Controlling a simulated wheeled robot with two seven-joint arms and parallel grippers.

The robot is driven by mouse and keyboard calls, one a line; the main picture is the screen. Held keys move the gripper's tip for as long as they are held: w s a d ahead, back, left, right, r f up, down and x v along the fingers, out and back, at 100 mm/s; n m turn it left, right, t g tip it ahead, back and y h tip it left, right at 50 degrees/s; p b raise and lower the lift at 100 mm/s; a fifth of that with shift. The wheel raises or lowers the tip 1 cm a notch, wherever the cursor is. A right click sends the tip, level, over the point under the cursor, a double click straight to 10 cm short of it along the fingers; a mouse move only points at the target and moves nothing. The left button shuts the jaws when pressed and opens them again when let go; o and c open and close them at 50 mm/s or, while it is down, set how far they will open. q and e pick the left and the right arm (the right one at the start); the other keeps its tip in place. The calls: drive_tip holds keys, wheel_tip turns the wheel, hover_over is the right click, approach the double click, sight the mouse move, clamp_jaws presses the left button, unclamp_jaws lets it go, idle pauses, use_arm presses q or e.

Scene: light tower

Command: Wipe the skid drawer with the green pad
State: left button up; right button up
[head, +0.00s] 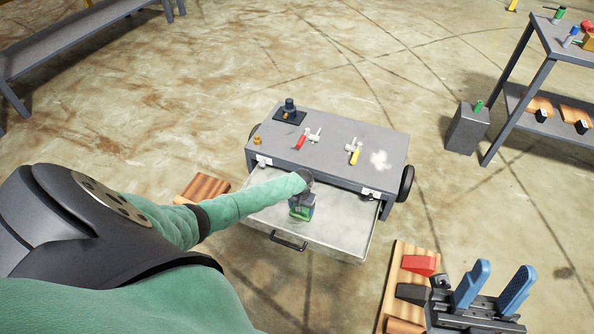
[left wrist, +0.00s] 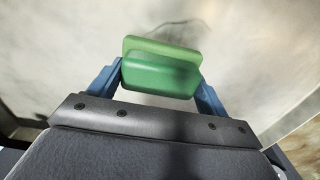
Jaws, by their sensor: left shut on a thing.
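The skid drawer (head: 345,238) is pulled open from the grey skid, and its pale floor shows light smudges. It also fills the left wrist view (left wrist: 240,45), where a faint dark mark curves beyond the pad. My left gripper (head: 303,200) is over the drawer, shut on the green pad (head: 301,212). In the left wrist view the pad (left wrist: 160,72) sits between the two blue fingers of the gripper (left wrist: 162,85). I cannot tell whether the pad touches the drawer floor.
The skid top (head: 335,150) carries a dark fitting (head: 290,112), a red-handled valve (head: 301,141), a yellow-handled valve (head: 354,155) and a white powdery patch (head: 379,160). A grey bin (head: 467,128) and shelf rack are at right.

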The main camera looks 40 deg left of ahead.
use_arm(q)
drive_tip(key=shift+w+d, duration=0.1)
drive_tip(key=shift+d, duration=0.15)
drive_tip(key=shift+w+a+f+b, duration=0.1)
drive_tip(key=shift+w+b, duration=0.3)
drive_tip(key=shift+w, duration=0.2)
drive_tip(key=shift+w+a+b, duration=0.2)
drive_tip(key=shift+w+b, duration=0.15)
drive_tip(key=shift+w, duration=0.35)
drive_tip(key=shift+s+a+p, duration=0.2)
drive_tip(key=shift+a+p, duration=0.1)
drive_tip(key=shift+a, duration=0.55)
drive_tip(key=shift+s+a+p, duration=0.2)
drive_tip(key=shift+a+p, duration=0.1)
drive_tip(key=shift+a, duration=0.55)
drive_tip(key=shift+d, duration=0.1)
drive_tip(key=shift+w+d+f+p, duration=0.15)
drive_tip(key=shift+d+p, duration=0.15)
drive_tip(key=shift+d, duration=0.6)
drive_tip(key=shift+w+d+f+p, duration=0.1)
drive_tip(key=shift+d+p, duration=0.2)
drive_tip(key=shift+d, duration=0.55)
